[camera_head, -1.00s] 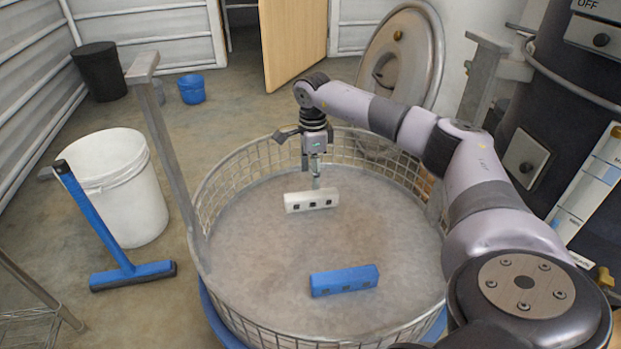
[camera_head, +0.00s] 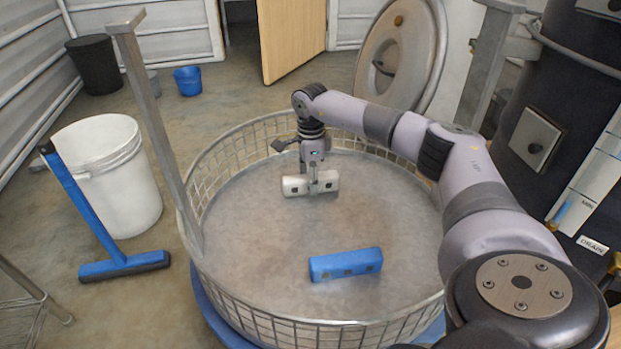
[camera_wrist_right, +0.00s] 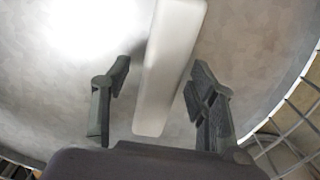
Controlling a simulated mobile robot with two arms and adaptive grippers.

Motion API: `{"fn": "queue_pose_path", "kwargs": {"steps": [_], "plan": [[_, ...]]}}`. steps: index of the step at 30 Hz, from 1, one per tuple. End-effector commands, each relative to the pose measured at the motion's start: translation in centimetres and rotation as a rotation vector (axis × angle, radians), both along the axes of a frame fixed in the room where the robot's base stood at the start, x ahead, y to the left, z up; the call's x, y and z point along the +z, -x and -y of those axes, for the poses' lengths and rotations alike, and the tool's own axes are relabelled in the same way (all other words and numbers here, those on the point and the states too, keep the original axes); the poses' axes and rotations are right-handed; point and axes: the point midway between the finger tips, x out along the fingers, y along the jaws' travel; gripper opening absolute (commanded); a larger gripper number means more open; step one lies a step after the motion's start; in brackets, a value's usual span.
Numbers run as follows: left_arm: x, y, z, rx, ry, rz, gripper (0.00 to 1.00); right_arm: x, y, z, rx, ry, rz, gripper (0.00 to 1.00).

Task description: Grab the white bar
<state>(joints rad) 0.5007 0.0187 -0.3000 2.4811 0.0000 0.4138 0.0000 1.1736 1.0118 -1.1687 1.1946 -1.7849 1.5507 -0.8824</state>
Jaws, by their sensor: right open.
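The white bar (camera_head: 296,186) lies in the round wire-walled hopper (camera_head: 250,240), toward its far side, with dark square marks on its near face. My right gripper (camera_head: 313,187) reaches down over the bar's middle and hides part of it. In the right wrist view the bar (camera_wrist_right: 168,70) runs between the two fingers of my right gripper (camera_wrist_right: 155,88). The fingers are open, one on each side, with gaps between them and the bar. My left gripper is not in view.
A blue bar (camera_head: 346,264) lies nearer in the same hopper. A grey post (camera_head: 155,120) rises at the hopper's left. A white bucket (camera_head: 125,185) and a blue squeegee (camera_head: 124,266) stand left of it. The hopper floor between the bars is clear.

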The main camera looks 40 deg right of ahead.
Motion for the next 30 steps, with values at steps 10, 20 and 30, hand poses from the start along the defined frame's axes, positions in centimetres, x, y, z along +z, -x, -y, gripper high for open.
{"fn": "queue_pose_path", "kwargs": {"steps": [10,20,30], "plan": [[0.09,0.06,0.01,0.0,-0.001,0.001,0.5,-0.03,0.0,-0.01,0.0,0.0,0.0,0.46],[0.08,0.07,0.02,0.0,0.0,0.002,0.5,-0.03,0.0,-0.01,0.0,0.0,0.0,0.24],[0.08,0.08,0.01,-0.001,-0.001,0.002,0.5,-0.03,0.0,-0.01,0.0,0.0,0.0,0.01]]}}
